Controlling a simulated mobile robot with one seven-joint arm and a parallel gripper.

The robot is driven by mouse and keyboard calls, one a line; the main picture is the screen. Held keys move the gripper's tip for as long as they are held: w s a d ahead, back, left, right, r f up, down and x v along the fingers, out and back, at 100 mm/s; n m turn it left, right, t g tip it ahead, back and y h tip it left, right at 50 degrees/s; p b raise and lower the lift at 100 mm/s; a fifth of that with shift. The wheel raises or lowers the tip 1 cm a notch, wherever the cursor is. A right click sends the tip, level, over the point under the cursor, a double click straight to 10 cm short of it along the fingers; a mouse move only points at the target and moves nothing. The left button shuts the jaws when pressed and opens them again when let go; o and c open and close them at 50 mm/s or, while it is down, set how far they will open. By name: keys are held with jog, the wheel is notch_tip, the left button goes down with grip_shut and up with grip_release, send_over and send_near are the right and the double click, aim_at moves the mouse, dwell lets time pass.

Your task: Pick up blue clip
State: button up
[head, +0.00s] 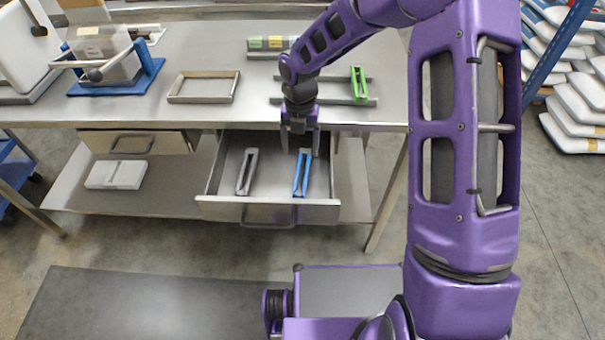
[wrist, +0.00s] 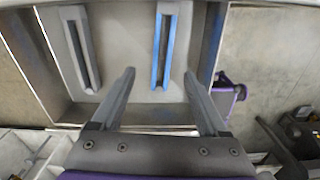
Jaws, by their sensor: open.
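The blue clip (head: 302,174) lies in the right half of an open drawer under the table. It is long and narrow, and in the wrist view the blue clip (wrist: 165,48) lies past my fingertips, between their lines but nearer the right finger. My gripper (head: 299,143) is open and empty, above the back part of the drawer. In the wrist view my gripper (wrist: 158,75) has its two fingers spread wide, apart from the clip. A grey clip (head: 246,172) of similar shape lies in the left half of the drawer, and also shows in the wrist view (wrist: 79,48).
The drawer (head: 226,209) has raised metal walls, and the table (head: 215,112) edge is just above and behind it. A closed drawer (head: 134,142) is at left.

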aim_at(302, 176)
jog(key=f, duration=0.6)
jog(key=f+b, duration=0.1)
jog(key=f, duration=0.2)
jog(key=shift+w+d+f, duration=0.15)
jog(key=shift+w+d, duration=0.05)
jog(key=shift+w, duration=0.05)
grip_shut()
